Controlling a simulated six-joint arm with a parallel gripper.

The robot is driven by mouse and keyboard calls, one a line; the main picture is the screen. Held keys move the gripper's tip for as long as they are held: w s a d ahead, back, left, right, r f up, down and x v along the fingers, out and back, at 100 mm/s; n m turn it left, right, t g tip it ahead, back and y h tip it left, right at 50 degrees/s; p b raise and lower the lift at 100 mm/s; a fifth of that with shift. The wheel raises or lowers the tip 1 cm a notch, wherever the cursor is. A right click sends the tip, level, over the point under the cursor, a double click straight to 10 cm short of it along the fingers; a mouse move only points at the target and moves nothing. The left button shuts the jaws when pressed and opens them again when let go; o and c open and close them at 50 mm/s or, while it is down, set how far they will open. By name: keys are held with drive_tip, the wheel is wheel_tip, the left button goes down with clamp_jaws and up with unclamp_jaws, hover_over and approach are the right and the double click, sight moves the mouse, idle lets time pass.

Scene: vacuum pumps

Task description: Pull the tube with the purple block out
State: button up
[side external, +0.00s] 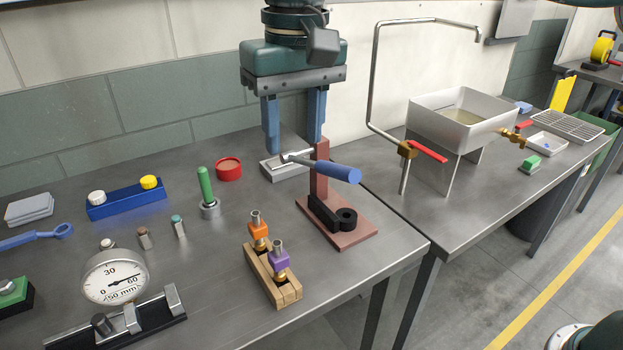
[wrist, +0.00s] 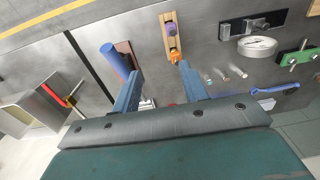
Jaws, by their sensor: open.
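The tube with the purple block (side external: 280,259) stands upright in the front end of a wooden rack (side external: 262,278) near the table's front edge. A second tube with an orange block (side external: 258,231) stands behind it in the same rack. In the wrist view the purple block (wrist: 172,29) is at the far part of the rack (wrist: 167,47), with the orange block (wrist: 175,56) nearer. My gripper (side external: 293,148) is open and empty, high above the back of the table, behind and above the rack. Its blue fingers also show in the wrist view (wrist: 159,84).
A reddish stand with a blue-handled lever (side external: 340,172) rises close to my gripper, right of the rack. A dial gauge (side external: 115,276) stands at the front left. A green-handled tool (side external: 206,190) and a red tin (side external: 228,169) stand behind the rack.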

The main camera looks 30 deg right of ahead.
drive_tip(key=a+f, duration=0.2)
drive_tip(key=a, duration=0.2)
hover_over(277, 243)
drive_tip(key=shift+f, duration=4.55)
drive_tip(key=shift+f, duration=0.15)
drive_tip(key=shift+f, duration=4.3)
drive_tip(key=shift+c, duration=0.2)
clamp_jaws()
